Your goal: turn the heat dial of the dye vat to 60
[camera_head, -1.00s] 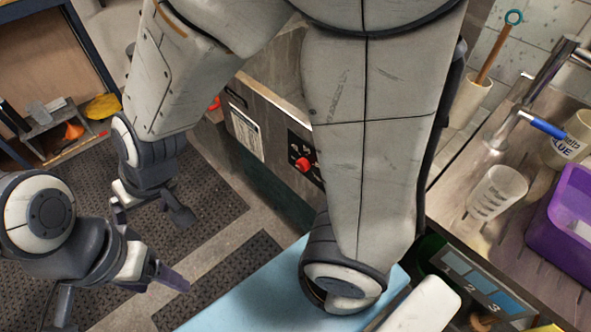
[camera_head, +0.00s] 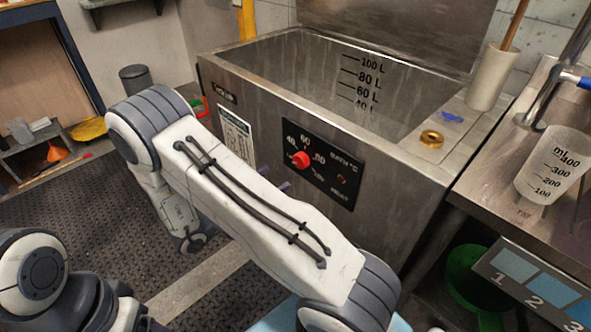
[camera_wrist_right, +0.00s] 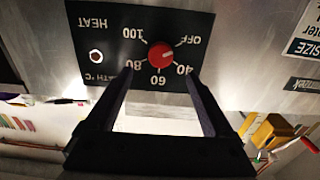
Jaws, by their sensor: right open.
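The steel dye vat (camera_head: 345,130) stands in the middle of the head view. Its black control panel (camera_head: 335,168) carries the red heat dial (camera_head: 300,159). In the right wrist view the panel is upside down, and the dial (camera_wrist_right: 161,54) has a pale mark pointing right, toward the side with OFF and 40. The 60 label (camera_wrist_right: 158,80) is just below the dial. My right gripper (camera_wrist_right: 159,78) is open and empty, its fingers straddling the dial's line but short of it. In the head view my forearm hides most of this gripper (camera_head: 273,178). My left gripper is out of view.
A measuring beaker (camera_head: 552,168) stands on the bench at right. A green bucket (camera_head: 475,280) is below. Dark floor matting (camera_head: 80,235) is clear at left.

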